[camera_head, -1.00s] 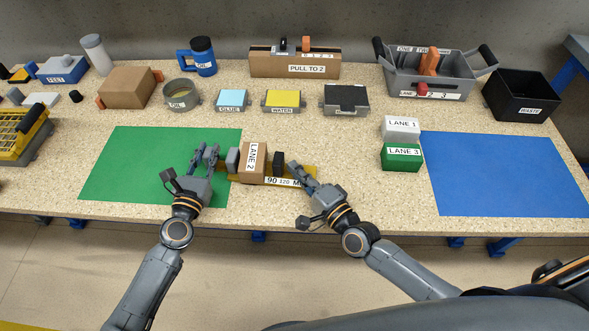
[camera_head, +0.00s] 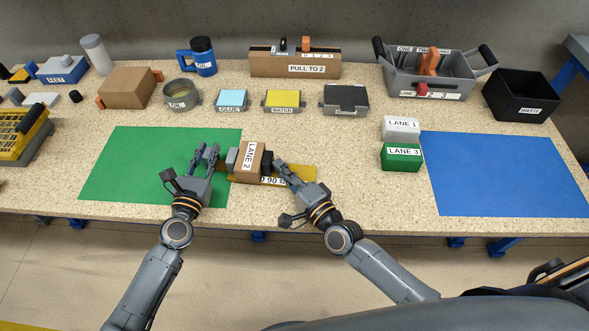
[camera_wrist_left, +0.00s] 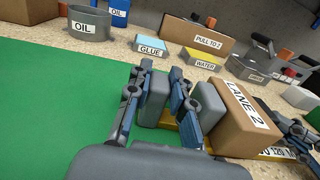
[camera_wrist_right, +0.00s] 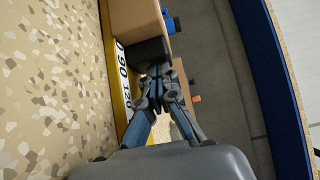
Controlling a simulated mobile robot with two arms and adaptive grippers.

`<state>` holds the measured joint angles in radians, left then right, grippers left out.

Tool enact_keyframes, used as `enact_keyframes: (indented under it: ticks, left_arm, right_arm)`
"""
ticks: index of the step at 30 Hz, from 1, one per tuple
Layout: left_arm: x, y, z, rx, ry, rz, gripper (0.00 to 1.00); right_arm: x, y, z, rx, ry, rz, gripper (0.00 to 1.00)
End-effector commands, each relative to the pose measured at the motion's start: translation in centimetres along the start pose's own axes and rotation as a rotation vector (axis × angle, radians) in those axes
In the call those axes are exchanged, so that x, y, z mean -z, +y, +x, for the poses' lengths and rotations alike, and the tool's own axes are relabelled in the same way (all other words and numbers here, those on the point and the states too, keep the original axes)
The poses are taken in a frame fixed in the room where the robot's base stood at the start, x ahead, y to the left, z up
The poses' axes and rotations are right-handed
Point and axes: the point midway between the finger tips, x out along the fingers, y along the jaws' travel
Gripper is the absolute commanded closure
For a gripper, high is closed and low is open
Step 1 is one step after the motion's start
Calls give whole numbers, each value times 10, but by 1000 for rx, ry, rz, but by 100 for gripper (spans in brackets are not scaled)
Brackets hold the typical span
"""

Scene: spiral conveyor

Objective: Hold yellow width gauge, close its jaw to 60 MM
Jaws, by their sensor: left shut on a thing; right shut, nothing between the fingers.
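The yellow width gauge (camera_head: 298,174) lies along the table's front, partly over the green mat's right edge. A brown LANE 2 box (camera_head: 248,172) sits between its grey left jaw (camera_head: 232,159) and its dark sliding jaw (camera_head: 267,160). The sliding jaw appears against the box. My left gripper (camera_head: 208,152) is shut on a grey block (camera_wrist_left: 152,98) at the gauge's left end. My right gripper (camera_head: 279,168) is shut and empty, its tips at the sliding jaw's outer side; the right wrist view shows them touching the dark jaw (camera_wrist_right: 150,52). Part of the scale shows, around 90.
White LANE 1 (camera_head: 401,128) and green LANE 3 (camera_head: 401,157) blocks stand to the right, beside a blue mat (camera_head: 505,175). The green mat (camera_head: 125,165) lies left. Glue (camera_head: 232,100), water (camera_head: 283,101) and other containers line the back. Table between gauge and LANE 3 is clear.

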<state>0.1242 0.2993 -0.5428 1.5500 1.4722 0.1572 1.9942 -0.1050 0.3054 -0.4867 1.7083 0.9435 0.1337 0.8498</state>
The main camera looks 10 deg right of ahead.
Motion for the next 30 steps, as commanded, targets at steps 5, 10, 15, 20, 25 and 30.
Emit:
enact_keyframes:
  ticks: [5, 10, 15, 20, 25, 30]
  left_arm:
    - [5, 0, -1, 1, 9, 0, 100]
    - [5, 0, -1, 1, 9, 0, 100]
    - [5, 0, -1, 1, 9, 0, 100]
    - [5, 0, -1, 1, 9, 0, 100]
    - [5, 0, -1, 1, 9, 0, 100]
    - [5, 0, -2, 1, 9, 0, 100]
  right_arm:
    - [0, 0, 0, 0, 0, 0, 100]
    - [3, 0, -3, 0, 0, -2, 100]
    - [19, 1, -19, -2, -1, -6, 100]
    - [28, 2, -53, -5, -3, -1, 100]
    - [28, 2, -96, -5, -3, -2, 100]
    - [28, 2, -139, -5, -3, -2, 100]
